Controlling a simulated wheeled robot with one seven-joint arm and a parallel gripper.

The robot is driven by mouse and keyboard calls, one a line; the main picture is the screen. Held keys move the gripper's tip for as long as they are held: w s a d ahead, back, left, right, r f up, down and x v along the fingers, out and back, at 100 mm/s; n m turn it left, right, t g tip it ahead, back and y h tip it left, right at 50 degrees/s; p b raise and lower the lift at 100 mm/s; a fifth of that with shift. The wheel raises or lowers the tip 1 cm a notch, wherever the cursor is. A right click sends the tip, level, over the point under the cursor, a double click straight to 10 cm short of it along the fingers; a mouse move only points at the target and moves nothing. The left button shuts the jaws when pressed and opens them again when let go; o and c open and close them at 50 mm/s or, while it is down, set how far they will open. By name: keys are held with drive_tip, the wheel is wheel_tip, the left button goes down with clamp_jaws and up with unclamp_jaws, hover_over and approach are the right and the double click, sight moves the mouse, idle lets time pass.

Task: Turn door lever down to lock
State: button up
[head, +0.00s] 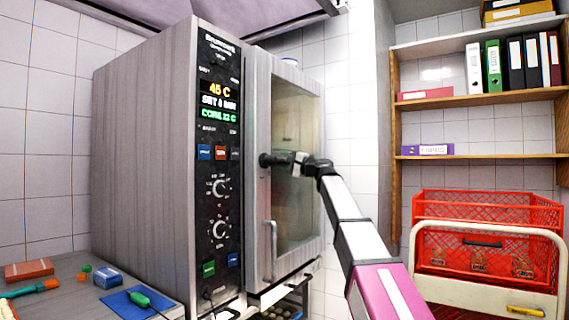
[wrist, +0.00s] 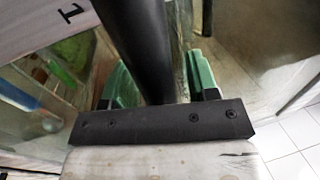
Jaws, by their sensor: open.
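The oven door (head: 297,160) on the right of the oven front looks closed. A black lever (head: 272,159) sits at its left edge, at about mid-height, and appears to lie roughly level, pointing right. My gripper (head: 301,163) is at the lever's right end, small and partly merged with it in the head view. In the wrist view my gripper (wrist: 160,82) has its green fingers apart, with the black bar of the lever (wrist: 140,38) running between them. Clear contact with the bar cannot be told. The lever's mount is hidden in the wrist view.
A grey vertical handle (head: 270,250) is below the lever. The control panel (head: 219,170) stands just left of the door. A cart (head: 485,265) with a red crate (head: 487,208) is at right, under shelves (head: 475,98). A counter (head: 60,295) with small items is at lower left.

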clamp_jaws()
drive_tip(key=shift+s+a+f+m+t+h, duration=0.1)
drive_tip(key=shift+s+f+m+t+h, duration=0.15)
drive_tip(key=shift+f+m, duration=0.75)
drive_tip(key=shift+s+a+f+m+t+h, duration=0.15)
drive_tip(key=shift+f+m+t, duration=0.3)
drive_tip(key=shift+m, duration=0.9)
drive_tip(key=shift+s+a+f+m+t+h, duration=0.1)
drive_tip(key=shift+s+f+m+h, duration=0.1)
drive_tip(key=shift+f+m, duration=0.85)
drive_tip(key=shift+r, duration=0.15)
unclamp_jaws()
drive_tip(key=v, duration=1)
drive_tip(key=shift+s+d, duration=0.2)
drive_tip(key=shift+d, duration=0.1)
